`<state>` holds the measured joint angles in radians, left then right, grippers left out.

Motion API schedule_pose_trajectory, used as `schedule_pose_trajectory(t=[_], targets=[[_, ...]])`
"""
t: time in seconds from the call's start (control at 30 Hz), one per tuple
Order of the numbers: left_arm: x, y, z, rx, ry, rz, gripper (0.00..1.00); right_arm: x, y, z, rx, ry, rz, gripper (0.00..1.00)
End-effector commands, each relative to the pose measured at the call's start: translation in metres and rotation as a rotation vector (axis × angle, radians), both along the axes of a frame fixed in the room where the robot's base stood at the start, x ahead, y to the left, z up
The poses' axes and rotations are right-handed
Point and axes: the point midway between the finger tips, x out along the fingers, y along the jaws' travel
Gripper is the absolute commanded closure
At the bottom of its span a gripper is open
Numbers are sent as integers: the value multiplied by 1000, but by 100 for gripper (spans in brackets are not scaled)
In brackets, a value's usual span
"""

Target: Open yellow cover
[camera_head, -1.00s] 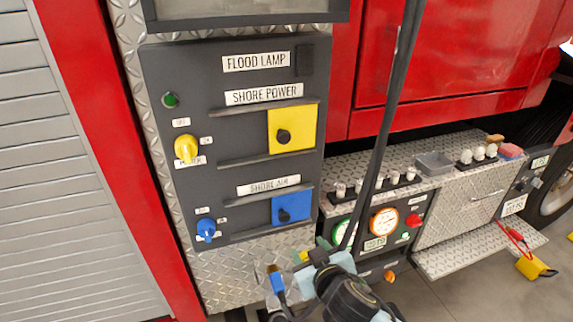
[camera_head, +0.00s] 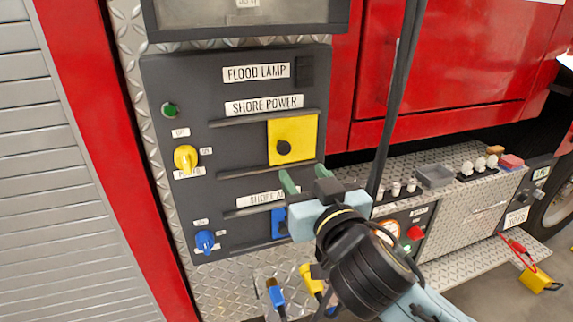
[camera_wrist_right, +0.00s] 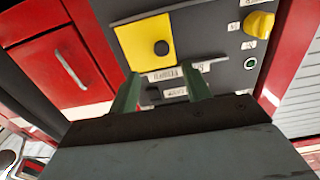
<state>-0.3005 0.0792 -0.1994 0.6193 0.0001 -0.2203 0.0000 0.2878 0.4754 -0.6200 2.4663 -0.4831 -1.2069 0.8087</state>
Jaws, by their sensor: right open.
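The yellow cover (camera_head: 293,139) is a square plate with a black round knob (camera_head: 283,148), at the right end of the SHORE POWER slot on the dark panel. It also shows in the right wrist view (camera_wrist_right: 143,40), its knob clear of the fingers. My right gripper (camera_head: 290,183) is open, with two green fingers just below the yellow cover, in front of the SHORE AIR label. In the right wrist view its fingers (camera_wrist_right: 160,90) are spread and empty. My left gripper is not in view.
The blue cover (camera_head: 279,224) below is partly hidden by my right gripper. A yellow knob (camera_head: 186,158) and a blue knob (camera_head: 205,241) sit on the panel's left. A dark cable hangs right of the panel. A diamond-plate shelf (camera_head: 450,190) holds small items.

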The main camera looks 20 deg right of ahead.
Motion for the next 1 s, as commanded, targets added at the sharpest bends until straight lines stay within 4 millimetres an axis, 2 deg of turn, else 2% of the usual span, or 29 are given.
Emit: schedule_pose_trajectory(t=[0.03, 0.47, 0.7, 0.8, 1.0], targets=[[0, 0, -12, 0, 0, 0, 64, 2, 0, -3, 1, -6, 0, 52], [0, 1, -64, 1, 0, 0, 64, 14, 2, -2, -6, -4, 10, 52], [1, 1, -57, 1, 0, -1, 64, 63, 4, 2, -11, 2, 7, 52], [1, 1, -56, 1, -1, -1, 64, 77, 4, 2, -10, 2, 7, 52], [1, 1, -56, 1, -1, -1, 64, 92, 5, 1, -8, 2, 9, 52]])
